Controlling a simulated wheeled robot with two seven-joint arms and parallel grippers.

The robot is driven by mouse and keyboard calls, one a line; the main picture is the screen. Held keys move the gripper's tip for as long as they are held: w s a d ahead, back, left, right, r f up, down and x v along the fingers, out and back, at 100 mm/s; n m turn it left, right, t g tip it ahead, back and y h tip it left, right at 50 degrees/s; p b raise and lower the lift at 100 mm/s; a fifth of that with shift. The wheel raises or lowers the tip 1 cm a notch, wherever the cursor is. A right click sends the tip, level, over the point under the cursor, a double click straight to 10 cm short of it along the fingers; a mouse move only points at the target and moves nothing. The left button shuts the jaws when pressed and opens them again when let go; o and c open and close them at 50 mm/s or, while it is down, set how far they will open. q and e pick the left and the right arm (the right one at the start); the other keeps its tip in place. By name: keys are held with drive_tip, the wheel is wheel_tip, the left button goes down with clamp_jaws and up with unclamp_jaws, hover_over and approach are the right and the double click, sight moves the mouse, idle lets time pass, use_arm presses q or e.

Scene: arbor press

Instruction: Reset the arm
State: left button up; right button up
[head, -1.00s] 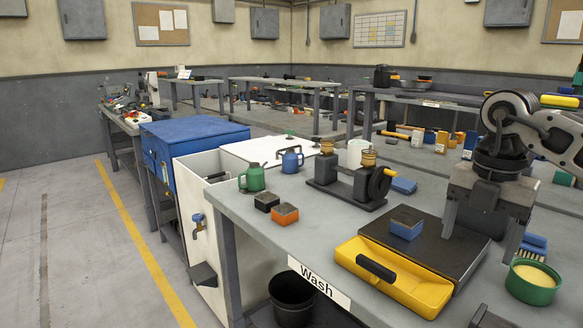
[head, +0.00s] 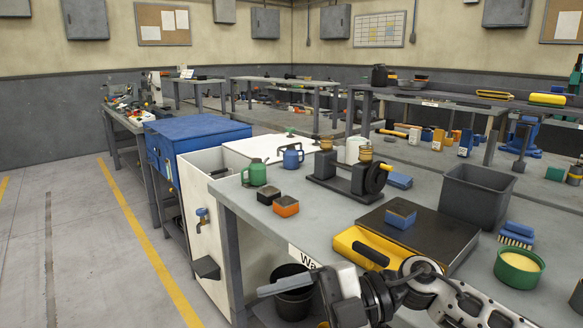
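My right arm (head: 425,290) comes in from the bottom right and reaches left, low across the front of the wash bench. Its gripper (head: 290,288) points left beyond the bench's front edge, over the black bucket on the floor. One grey finger shows clearly; the other is hidden or cut off at the bottom edge, so the opening cannot be judged. I see nothing held in it. My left gripper is not in view.
A grey bin (head: 475,200), a blue brush (head: 518,232) and a green bowl (head: 519,268) stand to the right. The black bucket (head: 295,305) is below the gripper.

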drive_tip(key=s+d+f+m+t+h, duration=0.1)
drive_tip(key=d+f+m+t+h, duration=0.4)
drive_tip(key=f+m+t, duration=0.6)
drive_tip(key=d+f+m+t+h, duration=0.5)
drive_tip(key=d+m+t, duration=0.15)
drive_tip(key=m, duration=0.95)
drive_tip(key=s+d+f+m+g+h, duration=0.2)
drive_tip(key=s+d+f+g, duration=0.1)
drive_tip(key=s+f, duration=0.6)
drive_tip(key=shift+s+d+f+g+h, duration=0.15)
drive_tip(key=shift+s+f+g+h, duration=0.05)
drive_tip(key=shift+f+g+h, duration=0.25)
